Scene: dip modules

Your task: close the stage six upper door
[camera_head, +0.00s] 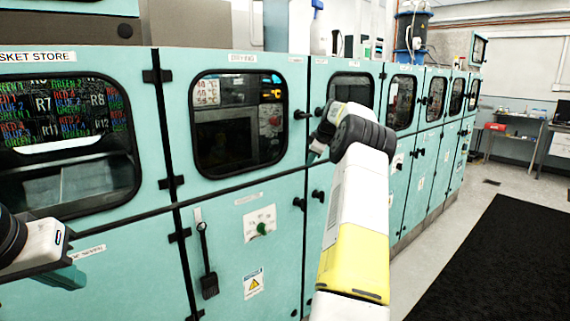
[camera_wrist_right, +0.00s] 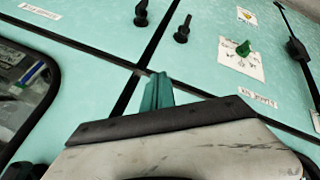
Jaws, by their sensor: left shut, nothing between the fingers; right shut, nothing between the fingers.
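A row of teal cabinets has upper doors with dark windows. The nearest whole upper door (camera_head: 239,179) is under a label that seems to read "drying", and more upper doors (camera_head: 351,67) recede to the right. The doors in sight look flush with the front; I cannot read which is stage six. My right gripper (camera_head: 313,154) is shut and empty, in front of the cabinets near black handles (camera_head: 300,114). In the right wrist view its teal fingers (camera_wrist_right: 158,92) are together over a dark seam, below two black handles (camera_wrist_right: 183,30). My left gripper (camera_head: 68,278) is shut and empty at lower left.
A black mat (camera_head: 500,260) covers the floor at right. A desk (camera_head: 515,137) stands beyond.

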